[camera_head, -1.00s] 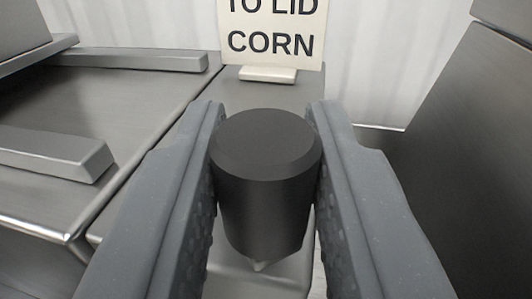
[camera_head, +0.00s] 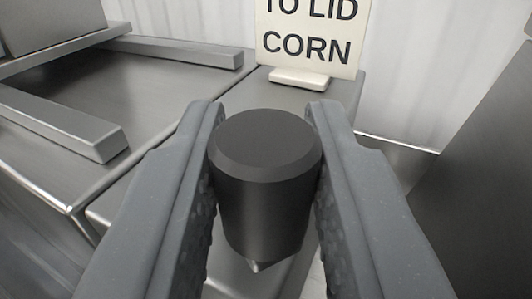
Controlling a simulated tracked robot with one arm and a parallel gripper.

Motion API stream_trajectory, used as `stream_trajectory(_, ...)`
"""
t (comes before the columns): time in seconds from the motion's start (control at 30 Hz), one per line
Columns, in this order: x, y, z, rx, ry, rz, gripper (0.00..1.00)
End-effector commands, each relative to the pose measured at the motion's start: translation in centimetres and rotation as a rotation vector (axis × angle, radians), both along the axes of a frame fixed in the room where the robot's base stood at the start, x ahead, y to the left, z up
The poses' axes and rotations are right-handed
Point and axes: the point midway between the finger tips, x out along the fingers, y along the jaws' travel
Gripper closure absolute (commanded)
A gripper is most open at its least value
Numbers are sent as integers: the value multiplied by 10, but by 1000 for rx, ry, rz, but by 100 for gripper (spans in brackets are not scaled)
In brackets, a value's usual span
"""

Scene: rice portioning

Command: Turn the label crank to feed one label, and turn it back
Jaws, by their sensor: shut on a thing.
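A dark, round knob of the label crank (camera_head: 265,185) stands upright in the middle of the view. My gripper (camera_head: 265,150) is shut on it, with one grey finger against its left side and one against its right. A small pale tip shows under the knob. The rest of the crank is hidden below the knob and fingers, so I cannot see its arm or any label.
A cream sign (camera_head: 313,40) reading "TO LID CORN" stands on a pale foot behind the knob. A steel worktop (camera_head: 180,85) with raised bars lies at the left. A dark steel surface (camera_head: 480,170) rises at the right. A pale corrugated wall is behind.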

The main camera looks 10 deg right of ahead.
Motion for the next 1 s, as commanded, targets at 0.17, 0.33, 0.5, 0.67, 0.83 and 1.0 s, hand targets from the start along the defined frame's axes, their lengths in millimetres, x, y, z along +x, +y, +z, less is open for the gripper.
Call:
stream_trajectory(0.17, 1, 1, 2, -1, -3, 12, 100)
stream_trajectory(0.33, 1, 0, 2, 0, -4, 14, 100)
stream_trajectory(0.5, 1, 1, 3, 0, -4, 15, 100)
stream_trajectory(0.67, 0, 1, 3, 0, -4, 15, 66)
stream_trajectory(0.83, 0, 0, 2, 0, -3, 14, 57)
stream_trajectory(1.0, 0, 0, 1, 0, -2, 14, 57)
